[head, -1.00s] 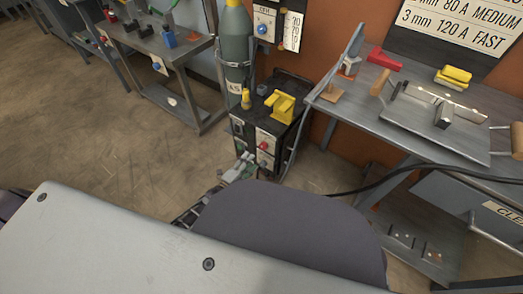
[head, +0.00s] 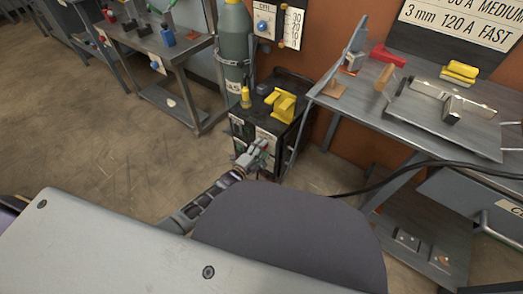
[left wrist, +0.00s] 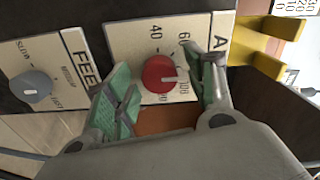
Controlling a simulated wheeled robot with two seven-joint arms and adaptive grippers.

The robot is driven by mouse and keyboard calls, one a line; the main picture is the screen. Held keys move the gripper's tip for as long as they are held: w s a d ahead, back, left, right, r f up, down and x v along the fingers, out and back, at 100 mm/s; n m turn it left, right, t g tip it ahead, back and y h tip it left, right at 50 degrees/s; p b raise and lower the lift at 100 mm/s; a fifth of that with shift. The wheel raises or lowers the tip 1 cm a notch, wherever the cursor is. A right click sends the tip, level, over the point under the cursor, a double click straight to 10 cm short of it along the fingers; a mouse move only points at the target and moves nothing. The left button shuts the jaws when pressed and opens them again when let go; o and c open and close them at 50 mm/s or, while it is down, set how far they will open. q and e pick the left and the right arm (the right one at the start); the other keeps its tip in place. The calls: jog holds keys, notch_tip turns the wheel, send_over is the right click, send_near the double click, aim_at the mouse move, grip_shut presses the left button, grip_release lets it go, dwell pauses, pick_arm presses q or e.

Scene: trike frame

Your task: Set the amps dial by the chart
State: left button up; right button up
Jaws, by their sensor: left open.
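The amps dial (left wrist: 160,73) is a round red knob on a white plate in the left wrist view. Its white pointer faces right in that picture, near partly hidden numbers; 40 and 60 read above it. My left gripper (left wrist: 157,84) is open, with its green-padded fingers on either side of the dial. Whether they touch it I cannot tell. In the head view my left gripper (head: 255,154) is at the front of the black welder (head: 238,125) and hides the dial. The chart (head: 460,22) is at the top right; its lowest line reads 3 mm 120 A FAST.
A grey FEED dial (left wrist: 32,85) is left of the amps dial in the left wrist view. A yellow block (head: 281,104) sits on the welder. A gas cylinder (head: 235,45) stands behind it, and a metal workbench (head: 420,135) is at right.

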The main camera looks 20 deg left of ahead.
dwell(0.3)
pick_arm(q)
jog(key=c, duration=1)
jog(key=shift+c, duration=0.2)
jog(key=shift+n, duration=0.4)
jog(key=shift+n+p, duration=1.35)
jog(key=shift+n, duration=7.25)
